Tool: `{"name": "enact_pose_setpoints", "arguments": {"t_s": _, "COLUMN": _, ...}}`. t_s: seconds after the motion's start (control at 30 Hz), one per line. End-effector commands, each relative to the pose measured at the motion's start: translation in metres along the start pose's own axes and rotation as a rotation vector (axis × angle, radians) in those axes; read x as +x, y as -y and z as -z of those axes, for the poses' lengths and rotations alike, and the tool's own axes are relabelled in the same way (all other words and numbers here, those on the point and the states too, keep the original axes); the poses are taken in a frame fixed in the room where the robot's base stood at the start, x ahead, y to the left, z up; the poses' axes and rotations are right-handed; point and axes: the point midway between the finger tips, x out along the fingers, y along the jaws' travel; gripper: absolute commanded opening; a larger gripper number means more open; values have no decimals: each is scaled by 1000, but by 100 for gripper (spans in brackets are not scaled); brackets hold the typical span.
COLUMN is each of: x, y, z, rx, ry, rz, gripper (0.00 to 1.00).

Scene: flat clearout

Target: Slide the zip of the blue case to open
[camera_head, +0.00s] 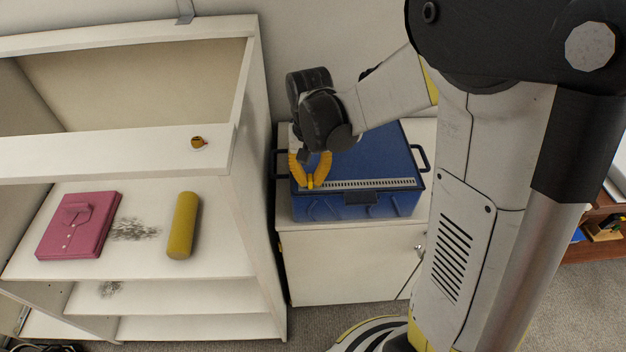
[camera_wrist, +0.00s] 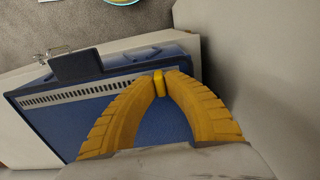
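The blue case (camera_head: 376,152) sits on a white cabinet, with a black handle on each side and a black latch at the front. A pale toothed zip track (camera_head: 372,184) runs along its front top edge; it also shows in the wrist view (camera_wrist: 75,96). The yellow zip pull (camera_wrist: 158,82) is at the track's left end in the head view. My gripper (camera_head: 311,181) reaches down to that end. In the wrist view its yellow fingertips close in on both sides of the pull and appear to touch it. The pull's lower part is hidden.
The white cabinet (camera_head: 340,270) bears the case. A white shelf unit (camera_head: 262,200) stands close to its left, holding a pink folded shirt (camera_head: 78,225), a yellow cylinder (camera_head: 183,225) and a small cup (camera_head: 197,142). A wall is behind the case.

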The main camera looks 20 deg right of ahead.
Motion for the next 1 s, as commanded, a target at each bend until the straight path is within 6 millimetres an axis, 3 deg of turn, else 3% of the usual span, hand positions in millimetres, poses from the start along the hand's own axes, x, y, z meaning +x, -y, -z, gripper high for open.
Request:
{"name": "enact_pose_setpoints", "arguments": {"t_s": 0.37, "x": 0, "y": -2, "z": 0, "rx": 0, "ry": 0, "rz": 0, "gripper": 0}}
{"name": "enact_pose_setpoints", "arguments": {"t_s": 1.0, "x": 0, "y": -27, "z": 0, "rx": 1, "ry": 1, "rz": 0, "gripper": 0}}
